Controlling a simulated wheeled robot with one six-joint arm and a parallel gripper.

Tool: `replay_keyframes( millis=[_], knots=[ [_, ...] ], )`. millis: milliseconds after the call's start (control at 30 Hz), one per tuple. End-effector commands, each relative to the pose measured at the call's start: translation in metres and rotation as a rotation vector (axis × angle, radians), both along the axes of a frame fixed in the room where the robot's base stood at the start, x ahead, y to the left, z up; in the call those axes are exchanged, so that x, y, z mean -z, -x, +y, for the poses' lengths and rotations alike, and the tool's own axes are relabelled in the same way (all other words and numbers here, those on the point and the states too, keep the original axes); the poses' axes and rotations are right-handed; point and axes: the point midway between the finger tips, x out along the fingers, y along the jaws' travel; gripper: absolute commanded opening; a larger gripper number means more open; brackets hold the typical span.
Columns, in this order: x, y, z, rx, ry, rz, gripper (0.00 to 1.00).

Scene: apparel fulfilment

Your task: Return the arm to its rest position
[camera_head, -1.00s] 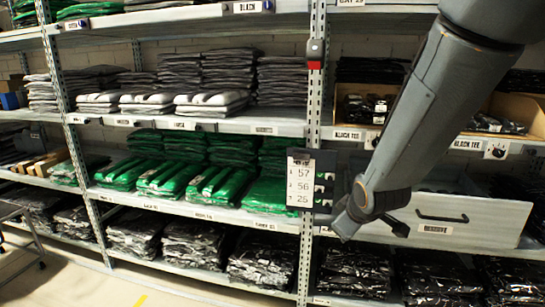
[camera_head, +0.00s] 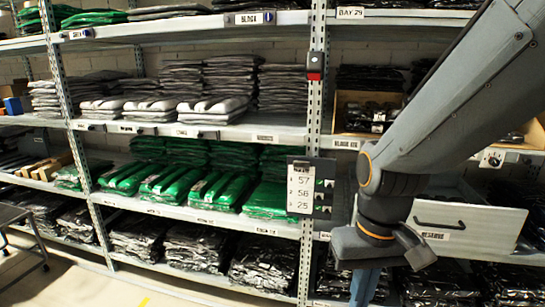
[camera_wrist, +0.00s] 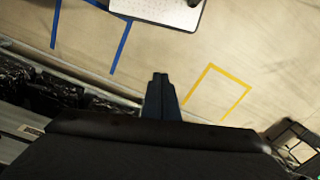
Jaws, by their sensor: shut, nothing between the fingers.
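My arm reaches in from the upper right of the head view and folds down at the wrist in front of the shelving. My gripper (camera_head: 364,288) points down at the lower edge of that view, partly cut off. In the wrist view my gripper (camera_wrist: 160,80) has its two dark fingers together, with nothing between them, above the bare floor.
Shelves hold green folded garments (camera_head: 190,184), grey stacks (camera_head: 230,78) and dark bagged garments (camera_head: 195,245). A display (camera_head: 301,186) hangs on the upright (camera_head: 314,120). A white drawer (camera_head: 465,222) stands behind my wrist. The wrist view shows floor with a yellow outline (camera_wrist: 217,92) and blue lines.

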Motion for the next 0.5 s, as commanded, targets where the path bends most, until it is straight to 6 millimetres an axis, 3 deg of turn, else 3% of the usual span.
replay_keyframes(
  millis=[300, 500],
  knots=[
    [-0.036, 0.005, -0.024, 0.056, 0.018, 0.005, 0.0],
    [-0.048, 0.007, -0.037, 0.084, 0.026, 0.006, 0.0]
  ],
)
